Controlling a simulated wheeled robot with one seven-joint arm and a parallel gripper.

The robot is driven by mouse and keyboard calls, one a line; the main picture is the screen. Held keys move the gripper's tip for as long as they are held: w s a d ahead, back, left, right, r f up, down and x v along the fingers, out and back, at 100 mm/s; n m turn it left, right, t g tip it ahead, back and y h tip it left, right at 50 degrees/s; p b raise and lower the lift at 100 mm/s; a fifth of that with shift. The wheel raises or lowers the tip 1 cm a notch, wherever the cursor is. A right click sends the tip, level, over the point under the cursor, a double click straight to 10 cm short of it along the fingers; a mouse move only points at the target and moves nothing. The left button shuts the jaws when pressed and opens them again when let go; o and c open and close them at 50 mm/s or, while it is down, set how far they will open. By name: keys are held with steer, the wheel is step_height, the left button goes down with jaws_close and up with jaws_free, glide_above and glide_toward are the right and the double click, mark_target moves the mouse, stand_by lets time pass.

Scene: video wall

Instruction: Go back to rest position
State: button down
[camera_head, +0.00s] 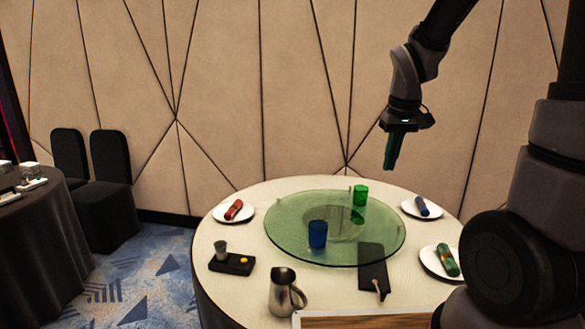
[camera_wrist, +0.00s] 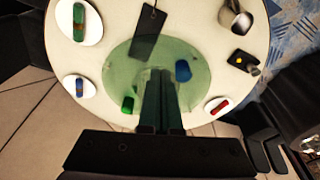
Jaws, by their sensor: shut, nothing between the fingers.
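My gripper (camera_head: 393,150) hangs from my arm above the far right part of the round table (camera_head: 225,283), pointing down. Its fingers are shut and empty, well clear of everything on the table. In the wrist view my gripper (camera_wrist: 160,90) shows over the green glass turntable (camera_wrist: 120,65). The turntable also shows in the head view (camera_head: 285,228). A blue cup (camera_head: 318,234) and a green cup (camera_head: 360,195) stand on it.
White plates with rolled napkins lie at the left (camera_head: 246,214), right (camera_head: 409,208) and front right (camera_head: 430,262). A metal pitcher (camera_head: 284,293), a small black tray (camera_head: 218,266) and a dark board (camera_head: 370,278) sit near the front. Dark chairs (camera_head: 110,180) stand at left; a wall is behind.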

steer(key=s+r+m+t+y, duration=0.1)
steer(key=s+r+m+t, duration=0.3)
steer(key=s+r, duration=0.9)
steer(key=shift+d+r+m+t+y, duration=0.3)
steer(key=shift+d+r+m+t, duration=0.15)
steer(key=shift+r+m, duration=0.3)
